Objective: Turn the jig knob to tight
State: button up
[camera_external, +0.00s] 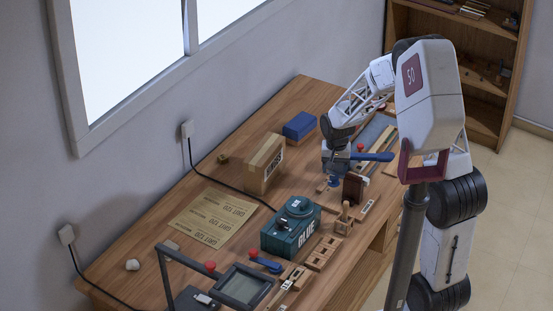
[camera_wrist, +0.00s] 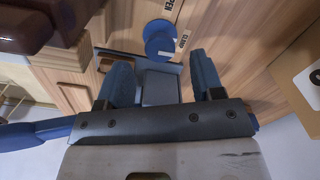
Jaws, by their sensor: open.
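The jig knob (camera_wrist: 158,38) is a round blue knob with a pale mark, seen from above at the top middle of the wrist view. In the external view my gripper (camera_external: 336,168) hangs just above the small blue knob (camera_external: 334,182) on the bench; the arm's end partly hides the area.
A dark brown block (camera_external: 353,188) stands close to the right of the knob. Sandpaper sheets (camera_external: 213,218) lie flat at left. A blue handle (camera_external: 372,156) sticks out right.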

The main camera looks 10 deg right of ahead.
aim_at(334, 176)
jog(key=shift+r, duration=2.3)
jog(key=shift+s+d+r, duration=0.2)
jog(key=shift+s+r, duration=0.1)
jog(key=shift+r, duration=0.15)
jog(key=s+d+r+n+t, duration=0.1)
jog(key=s+d+r, duration=0.4)
jog(key=s+r, duration=0.55)
jog(key=s+d+r+n+t, duration=0.15)
jog(key=s+d+r, duration=0.25)
jog(key=s+r, duration=0.7)
jog(key=s+d+f+n, duration=0.1)
jog(key=s+d+f, duration=0.1)
jog(key=s, duration=1.1)
jog(key=shift+s, duration=0.3)
